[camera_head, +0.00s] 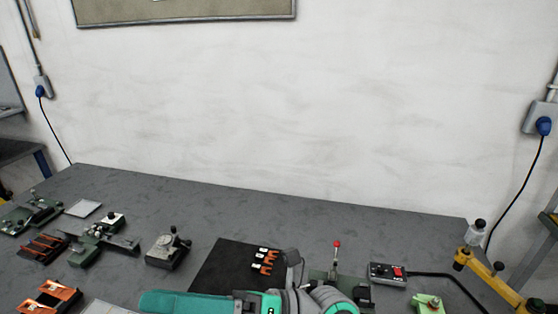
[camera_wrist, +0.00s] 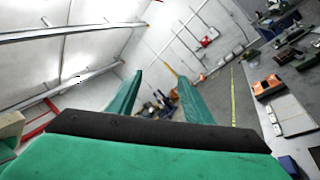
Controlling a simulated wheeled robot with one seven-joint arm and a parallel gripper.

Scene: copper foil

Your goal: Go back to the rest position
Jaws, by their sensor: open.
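My gripper (camera_wrist: 160,88) shows in the wrist view as two green fingers held apart, with nothing between them. It points out over the room, past the table's edge, toward the floor and far wall. In the head view my teal and grey arm lies low across the bottom edge, in front of the table (camera_head: 330,215). I cannot make out the fingertips there.
A black mat (camera_head: 218,268) with small orange parts (camera_head: 268,262) lies near my arm. A grey device (camera_head: 168,250), a control box (camera_head: 388,274) and a red-knobbed lever (camera_head: 336,246) stand nearby. The table's back is clear. An orange bin (camera_wrist: 267,86) shows at the wrist view's right.

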